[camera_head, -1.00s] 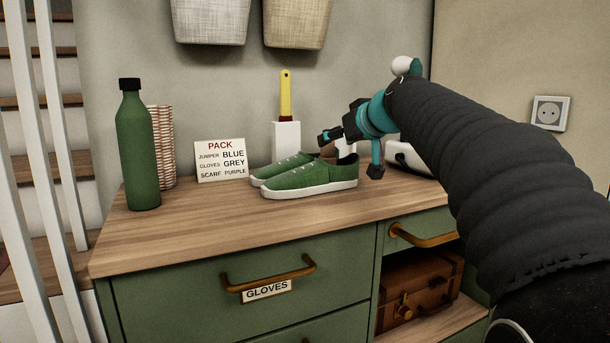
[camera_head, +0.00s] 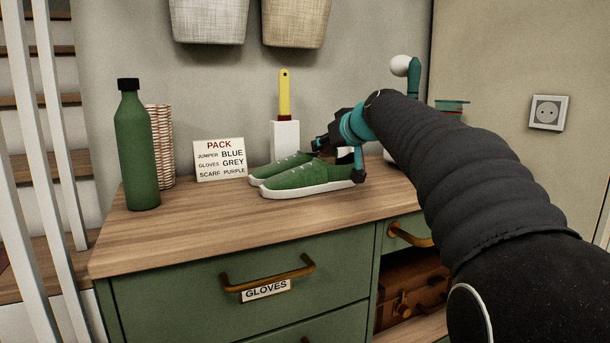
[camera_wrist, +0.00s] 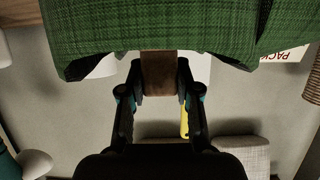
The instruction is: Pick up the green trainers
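The pair of green trainers (camera_head: 307,177) with white soles stands on the wooden top of the cabinet, toes to the left. My gripper (camera_head: 338,160) is at their heel end on the right, its fingers apart, one toward the back and one in front near the heel. It hides part of the heels. In the wrist view the green fabric of the trainers (camera_wrist: 150,25) fills the top, just beyond my gripper (camera_wrist: 160,78). A brown patch shows between the separated fingertips; I cannot tell whether they touch the trainers.
A green bottle (camera_head: 137,150), a woven basket (camera_head: 161,145) and a PACK sign (camera_head: 220,160) stand left of the trainers. A white block with a yellow-handled tool (camera_head: 285,95) stands behind. The wooden top (camera_head: 200,222) is clear in front.

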